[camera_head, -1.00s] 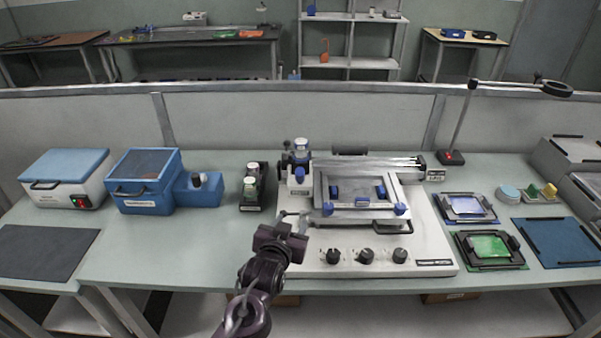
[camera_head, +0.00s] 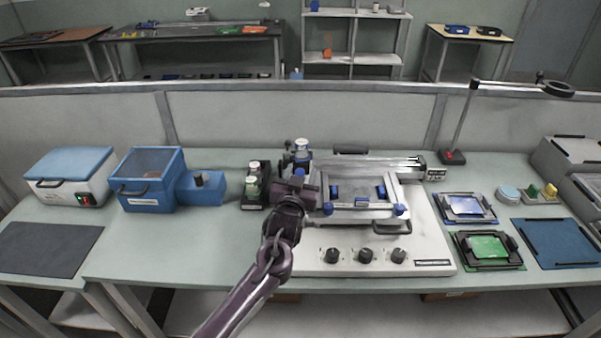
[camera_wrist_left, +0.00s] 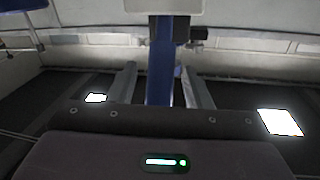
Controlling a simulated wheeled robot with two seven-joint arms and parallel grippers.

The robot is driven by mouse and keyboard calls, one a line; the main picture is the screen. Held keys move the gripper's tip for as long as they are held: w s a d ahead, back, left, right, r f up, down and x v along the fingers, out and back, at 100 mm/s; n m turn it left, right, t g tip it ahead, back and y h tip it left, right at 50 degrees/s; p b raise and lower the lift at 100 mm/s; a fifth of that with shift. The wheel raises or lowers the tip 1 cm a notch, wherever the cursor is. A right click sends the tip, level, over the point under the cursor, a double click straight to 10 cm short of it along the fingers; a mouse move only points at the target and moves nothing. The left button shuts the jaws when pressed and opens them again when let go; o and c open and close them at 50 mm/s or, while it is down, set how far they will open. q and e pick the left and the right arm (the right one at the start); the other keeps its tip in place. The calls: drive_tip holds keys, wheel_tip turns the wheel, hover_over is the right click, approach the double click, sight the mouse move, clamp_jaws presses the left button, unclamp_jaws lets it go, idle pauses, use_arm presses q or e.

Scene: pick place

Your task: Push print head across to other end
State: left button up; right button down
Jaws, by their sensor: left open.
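The print head (camera_head: 302,150), with blue parts and a white cap, stands at the left end of the metal rail (camera_head: 380,165) on the white printer. My left gripper (camera_head: 297,176) is directly in front of its lower part, which it partly hides. In the left wrist view, my left gripper (camera_wrist_left: 160,90) is open, with a finger on either side of a blue upright post (camera_wrist_left: 159,60) that looks like part of the print head. Gaps show on both sides, and contact cannot be told. My right gripper is not in view.
The printer's framed plate (camera_head: 360,205) with blue clamps is just right of my gripper. A dark holder with bottles (camera_head: 254,186) stands close to the left. Knobs (camera_head: 365,256) line the printer's front. A green board (camera_head: 488,247) lies at right.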

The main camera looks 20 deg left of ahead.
use_arm(q)
drive_tip(key=shift+c, duration=0.4)
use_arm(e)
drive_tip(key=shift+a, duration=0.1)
use_arm(q)
clamp_jaws()
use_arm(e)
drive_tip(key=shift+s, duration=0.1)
